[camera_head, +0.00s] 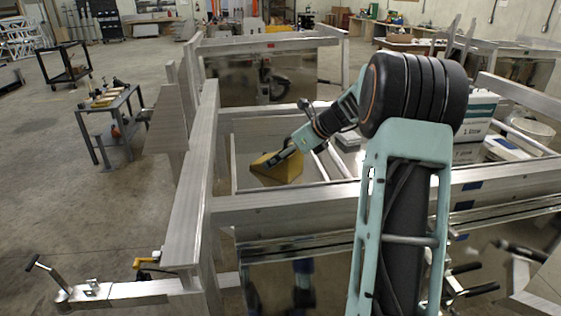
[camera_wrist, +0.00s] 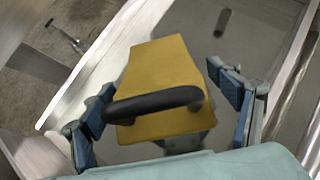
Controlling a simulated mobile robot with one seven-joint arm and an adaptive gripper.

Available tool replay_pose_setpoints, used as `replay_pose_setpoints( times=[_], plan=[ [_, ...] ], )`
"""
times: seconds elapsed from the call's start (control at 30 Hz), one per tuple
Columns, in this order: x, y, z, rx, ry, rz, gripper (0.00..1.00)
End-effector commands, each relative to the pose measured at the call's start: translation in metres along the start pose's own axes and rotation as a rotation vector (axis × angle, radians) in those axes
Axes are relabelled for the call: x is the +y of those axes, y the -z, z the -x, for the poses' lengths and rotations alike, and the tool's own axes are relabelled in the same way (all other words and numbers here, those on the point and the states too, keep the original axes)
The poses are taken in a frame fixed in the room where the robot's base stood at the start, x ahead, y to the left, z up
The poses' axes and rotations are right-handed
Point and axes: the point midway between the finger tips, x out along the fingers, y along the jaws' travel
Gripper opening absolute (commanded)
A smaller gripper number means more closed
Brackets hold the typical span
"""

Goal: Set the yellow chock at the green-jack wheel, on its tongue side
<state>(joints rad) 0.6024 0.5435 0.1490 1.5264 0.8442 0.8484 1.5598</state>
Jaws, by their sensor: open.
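The yellow chock (camera_head: 281,173) is a wedge inside the nearest trailer's frame, just behind its near rail. In the wrist view the chock (camera_wrist: 165,65) lies below my gripper, with a black loop handle (camera_wrist: 155,103) facing the camera. My gripper (camera_wrist: 160,80) is open; its blue-padded fingers stand on either side of the chock, with gaps visible. In the head view my gripper (camera_head: 284,156) is at the chock, partly covering its top. I cannot make out a green jack or its wheel in either view.
The trailer's aluminium near rail (camera_head: 290,205) and left rail (camera_head: 202,175) border the chock. A tongue (camera_head: 125,293) extends left from the trailer. A dark wheel (camera_head: 278,87) shows at the trailer behind. A tool cart (camera_head: 120,112) stands left; open concrete floor lies around it.

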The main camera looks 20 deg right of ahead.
Motion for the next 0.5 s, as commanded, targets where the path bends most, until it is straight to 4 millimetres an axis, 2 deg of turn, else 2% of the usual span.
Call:
replay_pose_setpoints(
  times=[0.1,0.5],
  plan=[
    [0.0001,0.0000,0.0002,0.000,0.000,0.000,0.81],
    [0.0001,0.0001,0.0004,0.000,0.000,0.000,0.37]
  ],
)
